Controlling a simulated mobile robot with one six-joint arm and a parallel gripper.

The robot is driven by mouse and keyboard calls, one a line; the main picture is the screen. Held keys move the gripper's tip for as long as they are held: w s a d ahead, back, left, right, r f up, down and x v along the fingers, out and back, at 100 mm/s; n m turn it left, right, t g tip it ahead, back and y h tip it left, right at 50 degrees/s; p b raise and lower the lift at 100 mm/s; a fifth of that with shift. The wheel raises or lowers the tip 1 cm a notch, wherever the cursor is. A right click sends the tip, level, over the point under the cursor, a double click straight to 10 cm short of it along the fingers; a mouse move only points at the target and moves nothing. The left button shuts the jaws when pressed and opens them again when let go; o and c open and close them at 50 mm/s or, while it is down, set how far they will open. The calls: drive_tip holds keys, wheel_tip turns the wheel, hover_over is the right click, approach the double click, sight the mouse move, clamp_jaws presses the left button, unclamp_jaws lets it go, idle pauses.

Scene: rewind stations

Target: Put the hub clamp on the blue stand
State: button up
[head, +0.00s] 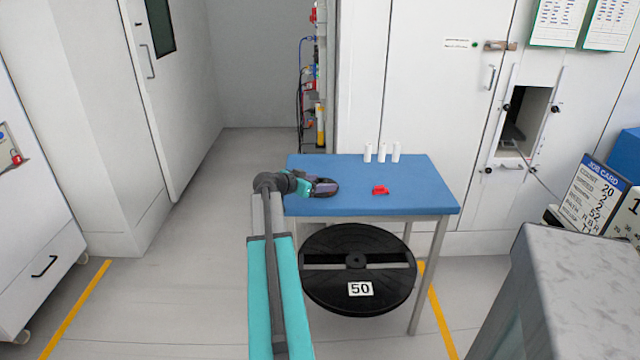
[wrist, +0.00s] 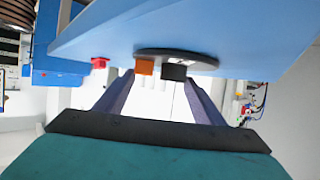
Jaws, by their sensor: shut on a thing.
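The blue stand (head: 420,187) is a table with a flat blue top and grey legs; its top also fills the upper part of the wrist view (wrist: 250,25). My gripper (head: 325,187) is over the left part of this top. It is shut on a dark round piece, which I take for the hub clamp (head: 329,188). In the wrist view the clamp is a thin dark disc with an orange block (wrist: 143,67) and a black block (wrist: 174,72), between the purple fingers. It is at or just above the blue surface; I cannot tell if it touches.
A red piece (head: 380,190) lies on the top, right of my gripper. Several white cylinders (head: 382,153) stand at the back edge. A large black reel (head: 357,290) marked 50 is below the top. A grey cabinet (head: 590,270) stands at the right front. The top's right part is clear.

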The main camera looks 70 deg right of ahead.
drive_tip(key=o, duration=1.3)
drive_tip(key=shift+r, duration=0.1)
drive_tip(key=b+v, duration=0.1)
drive_tip(key=v, duration=1.1)
